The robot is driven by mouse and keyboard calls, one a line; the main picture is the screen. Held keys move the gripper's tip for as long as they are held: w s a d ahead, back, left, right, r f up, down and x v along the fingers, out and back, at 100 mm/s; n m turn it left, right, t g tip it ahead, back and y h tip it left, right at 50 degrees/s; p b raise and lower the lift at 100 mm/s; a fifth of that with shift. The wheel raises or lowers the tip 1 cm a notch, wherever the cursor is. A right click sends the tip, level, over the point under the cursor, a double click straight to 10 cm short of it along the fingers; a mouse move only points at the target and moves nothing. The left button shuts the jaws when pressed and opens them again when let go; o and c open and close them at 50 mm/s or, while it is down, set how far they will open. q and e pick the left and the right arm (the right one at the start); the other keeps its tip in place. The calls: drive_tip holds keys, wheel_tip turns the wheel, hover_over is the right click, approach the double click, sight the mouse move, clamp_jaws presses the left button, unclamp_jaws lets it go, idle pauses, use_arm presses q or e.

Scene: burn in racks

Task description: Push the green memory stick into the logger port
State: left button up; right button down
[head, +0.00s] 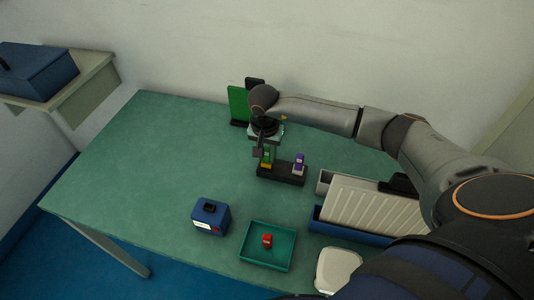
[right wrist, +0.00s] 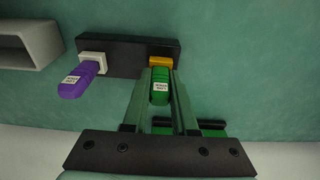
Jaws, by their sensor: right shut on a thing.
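The green memory stick (right wrist: 160,92) has a white label and stands at a yellow socket (right wrist: 160,62) on one end of a black block (right wrist: 125,58). My right gripper (right wrist: 160,88) has a finger on each side of it and is shut on it. In the head view the right gripper (head: 264,150) reaches down over the left end of the block (head: 281,174). A purple stick (right wrist: 82,80) stands in a white socket (right wrist: 92,62) at the other end. Whether the green stick is fully seated is unclear. No logger port is clearly identifiable. My left gripper is out of view.
A ribbed white piece (head: 360,212) lies right, over a blue bin. A green panel (head: 238,104) stands behind. The table's left side is clear.

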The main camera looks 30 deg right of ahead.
sight(267, 148)
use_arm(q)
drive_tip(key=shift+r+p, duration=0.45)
use_arm(e)
drive_tip(key=shift+r, duration=0.85)
idle(0.7)
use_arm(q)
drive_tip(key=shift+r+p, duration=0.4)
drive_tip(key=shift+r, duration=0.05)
use_arm(e)
drive_tip(key=shift+r, duration=0.75)
